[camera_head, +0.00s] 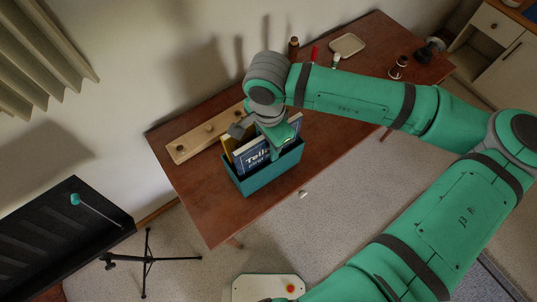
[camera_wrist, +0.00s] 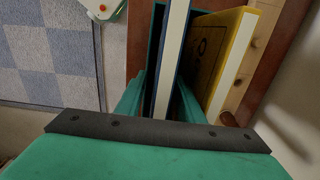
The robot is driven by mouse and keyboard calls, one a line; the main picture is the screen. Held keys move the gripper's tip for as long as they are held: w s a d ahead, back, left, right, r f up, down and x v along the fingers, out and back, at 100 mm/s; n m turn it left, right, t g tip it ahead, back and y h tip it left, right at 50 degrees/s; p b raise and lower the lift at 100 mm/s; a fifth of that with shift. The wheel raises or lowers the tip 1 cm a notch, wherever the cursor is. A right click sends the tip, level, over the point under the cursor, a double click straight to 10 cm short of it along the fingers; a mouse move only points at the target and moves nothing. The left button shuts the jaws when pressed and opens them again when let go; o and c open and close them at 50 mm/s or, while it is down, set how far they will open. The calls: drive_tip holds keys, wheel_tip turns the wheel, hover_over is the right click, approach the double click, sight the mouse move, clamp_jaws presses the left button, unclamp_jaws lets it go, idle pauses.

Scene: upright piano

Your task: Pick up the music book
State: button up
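A blue book with white lettering (camera_head: 258,158) stands upright in a teal open box (camera_head: 267,178) on the brown table. A yellow book (camera_head: 228,147) stands beside it; it also shows at the right in the wrist view (camera_wrist: 221,50). I cannot tell for sure which one is the music book. My gripper (camera_head: 268,150) is down at the box, over the blue book. In the wrist view my gripper's fingers (camera_wrist: 160,95) stand on either side of the blue book's pale page edge (camera_wrist: 170,60). They look open, with narrow gaps; contact cannot be made out.
A wooden board with round knobs (camera_head: 208,130) lies behind the box near the wall. A brown bottle (camera_head: 293,47), a red item (camera_head: 314,53) and a beige tray (camera_head: 347,44) are at the table's back. The table's front left is clear.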

clamp_jaws()
drive_tip(key=shift+w, duration=0.1)
idle(1.2)
